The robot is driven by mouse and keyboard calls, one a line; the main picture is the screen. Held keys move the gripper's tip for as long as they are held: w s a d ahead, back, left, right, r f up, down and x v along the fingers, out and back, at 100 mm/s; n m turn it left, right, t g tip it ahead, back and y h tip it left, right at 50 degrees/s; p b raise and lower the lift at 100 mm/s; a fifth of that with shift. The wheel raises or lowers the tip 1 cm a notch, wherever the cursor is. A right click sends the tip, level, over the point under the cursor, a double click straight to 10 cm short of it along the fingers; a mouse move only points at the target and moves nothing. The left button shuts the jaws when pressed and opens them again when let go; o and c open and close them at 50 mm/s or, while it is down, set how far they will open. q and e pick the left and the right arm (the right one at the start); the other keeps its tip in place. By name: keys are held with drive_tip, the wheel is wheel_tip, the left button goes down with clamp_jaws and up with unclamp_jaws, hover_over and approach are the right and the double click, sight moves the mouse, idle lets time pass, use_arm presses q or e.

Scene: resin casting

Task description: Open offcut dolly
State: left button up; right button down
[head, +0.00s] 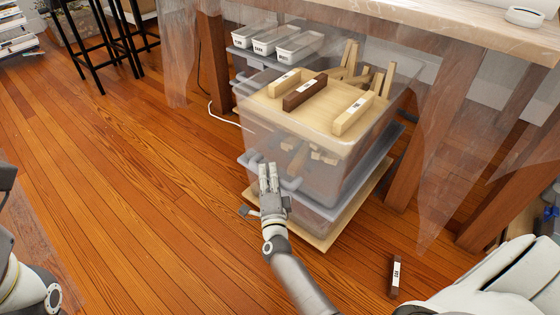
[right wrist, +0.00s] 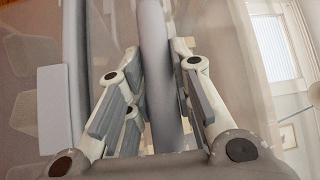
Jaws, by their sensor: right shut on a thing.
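The offcut dolly (head: 318,241) is a low wooden base under the workbench, carrying stacked clear bins with grey rims. The upper clear bin (head: 262,140) holds wood offcuts, some standing up at its back corner. Labelled wood blocks lie on its tan top, including a dark brown one (head: 305,92). My right gripper (head: 268,170) is at the front left of the stack, low against the bins. In the right wrist view its fingers are shut around a grey bar (right wrist: 155,40). Which part that bar belongs to is hard to tell. My left gripper is out of view.
Three white labelled trays (head: 299,45) stand behind the bin. The workbench (head: 455,22) overhangs, with wooden legs (head: 405,165) and a hanging clear sheet (head: 455,150) at right. A dark labelled block (head: 395,277) is on the floor. The floor (head: 120,150) to the left is clear.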

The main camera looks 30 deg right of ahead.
drive_tip(key=shift+s+a, duration=0.35)
drive_tip(key=shift+a, duration=0.5)
drive_tip(key=c, duration=1.5)
unclamp_jaws()
drive_tip(key=shift+c, duration=0.2)
drive_tip(key=v, duration=0.8)
drive_tip(key=shift+s+a+f, duration=0.1)
drive_tip(key=shift+f, duration=0.05)
